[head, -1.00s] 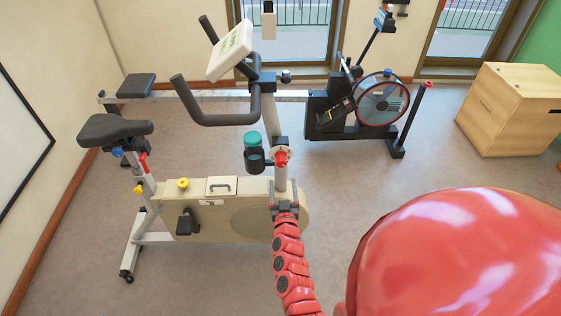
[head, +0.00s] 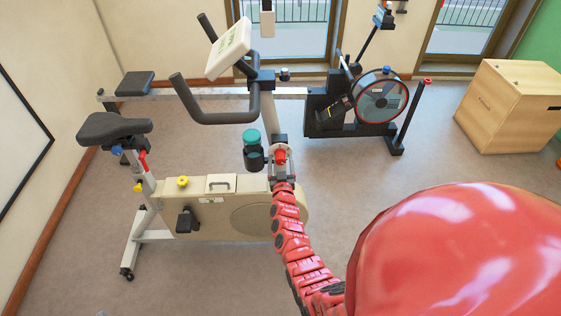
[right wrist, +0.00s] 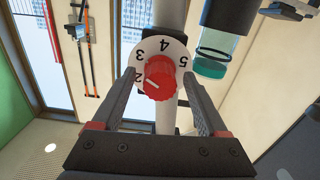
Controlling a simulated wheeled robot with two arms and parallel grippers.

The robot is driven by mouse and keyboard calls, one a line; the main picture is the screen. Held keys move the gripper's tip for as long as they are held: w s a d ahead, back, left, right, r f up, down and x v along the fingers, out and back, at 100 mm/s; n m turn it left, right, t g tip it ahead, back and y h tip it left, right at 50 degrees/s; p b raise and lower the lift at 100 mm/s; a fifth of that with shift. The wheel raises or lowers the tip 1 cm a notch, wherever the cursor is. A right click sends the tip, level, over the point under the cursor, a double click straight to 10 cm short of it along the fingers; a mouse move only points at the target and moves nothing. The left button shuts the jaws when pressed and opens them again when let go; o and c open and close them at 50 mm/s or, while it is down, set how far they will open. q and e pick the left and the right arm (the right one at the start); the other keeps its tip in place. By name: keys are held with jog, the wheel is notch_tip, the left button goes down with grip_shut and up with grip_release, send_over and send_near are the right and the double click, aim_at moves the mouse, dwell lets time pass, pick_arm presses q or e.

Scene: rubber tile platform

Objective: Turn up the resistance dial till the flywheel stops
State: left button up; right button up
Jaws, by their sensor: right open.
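The resistance dial is a red knob (head: 280,156) on a white numbered plate, on the front post of a cream exercise bike (head: 225,212). In the right wrist view the knob (right wrist: 160,82) has a white line pointing close to the 2; 3, 4 and 5 also show. My right gripper (head: 281,163) is open, its fingers (right wrist: 160,88) on either side of the knob with a visible gap at each side. A round disc (head: 258,219) shows on the bike's casing; I cannot tell whether the flywheel turns. My left gripper is out of view.
A teal-capped bottle (head: 252,148) sits on the post close beside the dial. The handlebar (head: 225,118) and console (head: 229,47) are above. A rower with a wheel (head: 383,101) stands behind, and a wooden box (head: 510,108) at right. Floor is clear between.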

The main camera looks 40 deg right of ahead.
grip_shut()
jog(key=shift+m, duration=0.3)
jog(key=shift+f+m+b, duration=0.15)
jog(key=shift+m+b, duration=0.85)
jog(key=shift+m, duration=0.2)
jog(key=m+b, duration=0.2)
jog(key=m, duration=0.1)
jog(key=shift+m, duration=0.4)
jog(key=m+b, duration=0.2)
jog(key=m, duration=0.1)
jog(key=shift+m+b, duration=0.4)
jog(key=shift+m, duration=0.5)
jog(key=shift+r, duration=0.2)
